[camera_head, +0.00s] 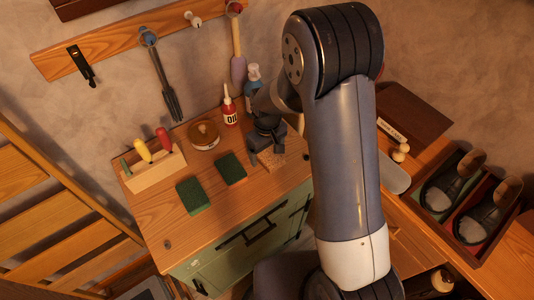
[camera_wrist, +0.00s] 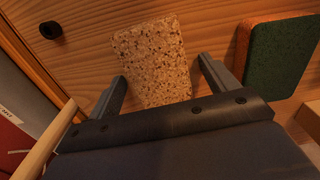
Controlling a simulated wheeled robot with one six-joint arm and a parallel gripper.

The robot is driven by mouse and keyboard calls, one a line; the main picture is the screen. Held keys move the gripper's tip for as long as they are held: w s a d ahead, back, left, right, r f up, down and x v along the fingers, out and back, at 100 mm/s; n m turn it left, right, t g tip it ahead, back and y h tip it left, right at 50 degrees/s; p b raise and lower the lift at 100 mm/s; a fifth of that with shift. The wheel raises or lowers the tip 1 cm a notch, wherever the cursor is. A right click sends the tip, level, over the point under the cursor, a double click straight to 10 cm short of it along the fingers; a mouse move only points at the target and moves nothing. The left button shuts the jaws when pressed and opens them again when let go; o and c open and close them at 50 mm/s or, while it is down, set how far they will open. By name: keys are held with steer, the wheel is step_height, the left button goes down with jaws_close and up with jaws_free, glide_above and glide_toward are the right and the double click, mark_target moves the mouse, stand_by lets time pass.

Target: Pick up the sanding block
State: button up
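A speckled tan, cork-like block lies on the wooden cabinet top. I take it as the sanding block (camera_wrist: 153,55); in the head view, it is partly hidden under my gripper (camera_head: 268,146). In the wrist view, my gripper (camera_wrist: 162,72) is open, its fingertips on either side of the block's near part. The left fingertip is close to the block's edge, and a small gap shows on the right. Whether a finger touches it I cannot tell. Two green-topped pads, one at the left (camera_head: 193,196) and one nearer my gripper (camera_head: 231,169), lie to the left in the head view.
A wooden rack (camera_head: 154,172) holds coloured-handled tools. Tools hang from a wall rail (camera_head: 120,44). A shoe tray (camera_head: 470,205) is at the right. The cabinet top's front left is clear.

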mark_target(267, 152)
steer(key=c, duration=1.1)
steer(key=shift+r, duration=0.1)
step_height(267, 152, up, 10)
steer(key=shift+f+b, duration=0.1)
steer(key=shift+b, duration=0.6)
steer(key=o, duration=0.5)
steer(key=shift+c, duration=1.4)
